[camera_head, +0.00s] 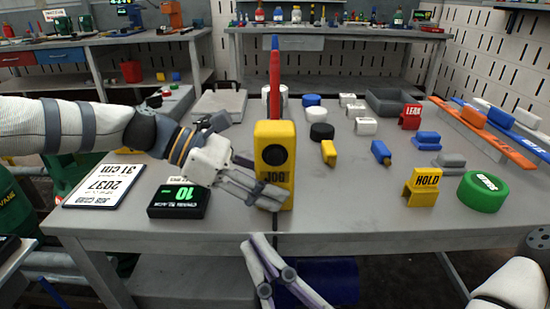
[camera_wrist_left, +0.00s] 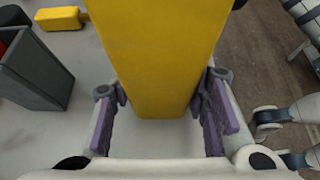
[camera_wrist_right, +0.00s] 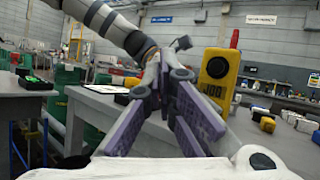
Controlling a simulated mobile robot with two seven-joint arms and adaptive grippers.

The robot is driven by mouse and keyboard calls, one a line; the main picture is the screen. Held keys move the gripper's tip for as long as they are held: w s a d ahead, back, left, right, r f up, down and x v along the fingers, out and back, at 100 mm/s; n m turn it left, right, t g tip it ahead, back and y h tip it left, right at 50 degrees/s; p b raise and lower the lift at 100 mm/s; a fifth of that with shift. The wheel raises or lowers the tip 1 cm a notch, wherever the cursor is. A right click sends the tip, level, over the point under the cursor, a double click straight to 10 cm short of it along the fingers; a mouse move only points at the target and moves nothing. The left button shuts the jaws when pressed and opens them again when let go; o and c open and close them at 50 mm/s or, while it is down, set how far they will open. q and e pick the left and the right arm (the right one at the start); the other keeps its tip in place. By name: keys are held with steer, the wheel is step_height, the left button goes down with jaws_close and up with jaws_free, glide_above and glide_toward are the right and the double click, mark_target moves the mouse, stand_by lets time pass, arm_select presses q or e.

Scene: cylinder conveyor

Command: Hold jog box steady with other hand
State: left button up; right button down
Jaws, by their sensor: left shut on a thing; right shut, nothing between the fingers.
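The yellow jog box (camera_head: 273,138), with a black round button and a JOG label, stands upright near the table's front edge. A red part (camera_head: 275,80) rises above its top. My left gripper (camera_head: 258,194) reaches in from the left and is shut on its lower part; in the left wrist view the box (camera_wrist_left: 160,60) sits between the fingers. My right gripper (camera_head: 256,240) is shut and empty, below and in front of the table edge. In the right wrist view its fingers (camera_wrist_right: 172,82) are apart from the box (camera_wrist_right: 215,75).
A black display box (camera_head: 178,200) and a white card (camera_head: 105,185) lie left of the jog box. A yellow HOLD block (camera_head: 422,187) and a green cylinder (camera_head: 482,192) stand at the right. Several small parts lie behind. The table front right of the jog box is clear.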

mark_target(275, 158)
steer(key=r+m+t, duration=0.1)
steer(key=d+r+m+t, duration=0.1)
steer(key=d+r+m+t+h, duration=0.1)
steer(key=r, duration=0.1)
steer(key=shift+w+d+m, duration=0.15)
steer(key=shift+w+m, duration=0.15)
steer(key=shift+w, duration=4.45)
steer(key=shift+w, duration=0.4)
steer(key=shift+w, duration=0.4)
steer(key=shift+s, duration=0.1)
stand_by(1.4)
steer(key=shift+s, duration=0.75)
